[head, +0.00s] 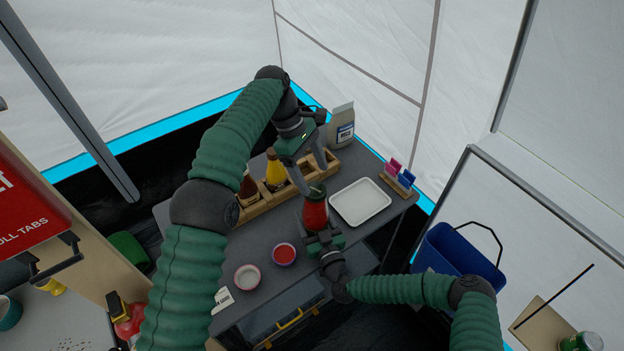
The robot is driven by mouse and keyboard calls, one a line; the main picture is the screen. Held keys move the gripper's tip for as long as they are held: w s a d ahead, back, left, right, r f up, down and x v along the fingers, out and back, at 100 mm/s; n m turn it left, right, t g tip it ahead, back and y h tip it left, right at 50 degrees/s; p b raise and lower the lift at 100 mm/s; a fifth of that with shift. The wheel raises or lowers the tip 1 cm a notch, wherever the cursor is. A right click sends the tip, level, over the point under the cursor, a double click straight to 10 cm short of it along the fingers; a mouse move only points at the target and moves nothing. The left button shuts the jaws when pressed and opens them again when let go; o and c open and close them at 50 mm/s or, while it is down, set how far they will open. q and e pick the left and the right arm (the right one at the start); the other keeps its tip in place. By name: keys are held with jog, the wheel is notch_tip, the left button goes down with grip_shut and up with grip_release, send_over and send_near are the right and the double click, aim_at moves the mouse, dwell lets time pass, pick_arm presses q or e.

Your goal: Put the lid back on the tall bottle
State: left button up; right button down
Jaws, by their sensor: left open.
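A tall red bottle (315,213) with a dark green top (317,190) stands upright on the grey table near its front edge. I cannot tell whether that top is a separate lid. My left gripper (312,178) reaches down from above with its fingers spread and open, at the bottle's top. Whether a finger touches it is unclear. My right gripper (318,232) is at the bottle's lower part, from the front. Its fingers are too small and hidden to tell whether they are closed on the bottle.
A wooden rack (257,208) with yellow and brown bottles stands behind left. A white tray (360,203) lies at right, near a small holder (398,182) and a bag (341,127). Two small bowls (284,254) (247,277) sit front left. A blue bucket (455,262) is beyond the table's right side.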

aim_at(316, 190)
pick_arm(q)
jog(key=shift+r, duration=0.15)
jog(key=shift+c, duration=0.3)
pick_arm(e)
jog(key=shift+f, duration=0.15)
pick_arm(q)
jog(key=shift+s+d+r+n+t+y, duration=0.1)
jog(key=shift+d+r+n+t+y, duration=0.15)
jog(key=shift+n, duration=0.35)
jog(key=shift+s+d+r+n+t+y, duration=0.1)
jog(key=shift+n+y, duration=0.25)
jog(key=shift+n, duration=0.25)
pick_arm(e)
jog(key=shift+a, duration=0.1)
pick_arm(q)
jog(key=shift+d+r+n+y, duration=0.1)
jog(key=shift+r+n+y, duration=0.15)
jog(key=shift+n+y, duration=0.55)
pick_arm(e)
jog(key=shift+s, duration=0.1)
pick_arm(q)
jog(key=r+n, duration=0.1)
jog(key=n, duration=0.1)
jog(key=r+n+t+y, duration=0.1)
jog(key=n, duration=0.1)
jog(key=shift+d+n+t, duration=0.1)
jog(key=shift+n+t, duration=0.15)
jog(key=shift+n, duration=0.05)
jog(key=shift+f, duration=0.1)
notch_tip(316, 190, down, 8)
